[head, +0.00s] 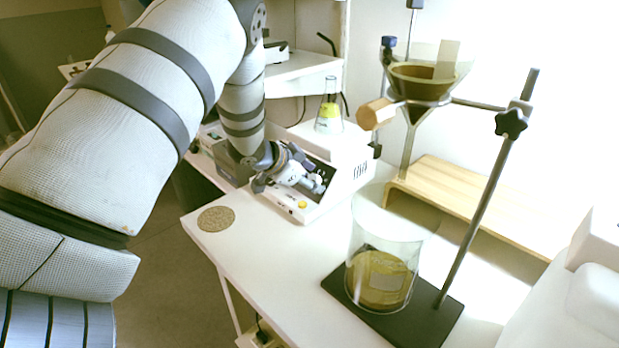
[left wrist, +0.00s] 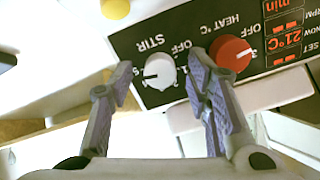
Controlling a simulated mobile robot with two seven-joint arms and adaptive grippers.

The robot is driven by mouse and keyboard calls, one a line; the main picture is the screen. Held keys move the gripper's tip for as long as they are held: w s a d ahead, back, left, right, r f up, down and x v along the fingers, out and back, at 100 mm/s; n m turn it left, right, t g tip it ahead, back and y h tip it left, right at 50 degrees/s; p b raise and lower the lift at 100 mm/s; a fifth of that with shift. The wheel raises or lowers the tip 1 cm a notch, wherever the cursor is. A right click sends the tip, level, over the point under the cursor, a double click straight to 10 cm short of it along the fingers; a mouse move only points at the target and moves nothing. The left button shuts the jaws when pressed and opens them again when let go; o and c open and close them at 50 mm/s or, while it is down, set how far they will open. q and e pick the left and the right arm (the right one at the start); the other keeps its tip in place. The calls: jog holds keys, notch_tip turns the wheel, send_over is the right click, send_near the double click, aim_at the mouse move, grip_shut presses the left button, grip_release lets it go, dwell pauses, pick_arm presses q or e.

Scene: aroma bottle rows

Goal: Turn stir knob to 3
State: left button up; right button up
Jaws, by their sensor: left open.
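The white stir knob (left wrist: 160,70) sits on the dark panel beneath the upside-down word STIR in the left wrist view. My left gripper (left wrist: 161,64) is open, with one finger on each side of the knob; contact is not clear. In the head view the left gripper (head: 300,180) is at the front of the white hotplate stirrer (head: 340,185), hiding its knobs. My right gripper is not in view.
The red heat knob (left wrist: 232,54) is close beside the right finger. A flask (head: 328,118) stands on the stirrer. A beaker (head: 382,270) with brownish liquid stands on the dark stand base (head: 440,318). A round cork mat (head: 216,218) lies near the table's left edge.

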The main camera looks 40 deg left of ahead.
pick_arm(q)
grip_shut()
jog(key=shift+n, duration=0.3)
jog(key=n, duration=0.7)
jog(key=shift+h, duration=0.3)
jog(key=n, duration=0.4)
jog(key=shift+a, duration=0.1)
jog(key=shift+n, duration=1.9)
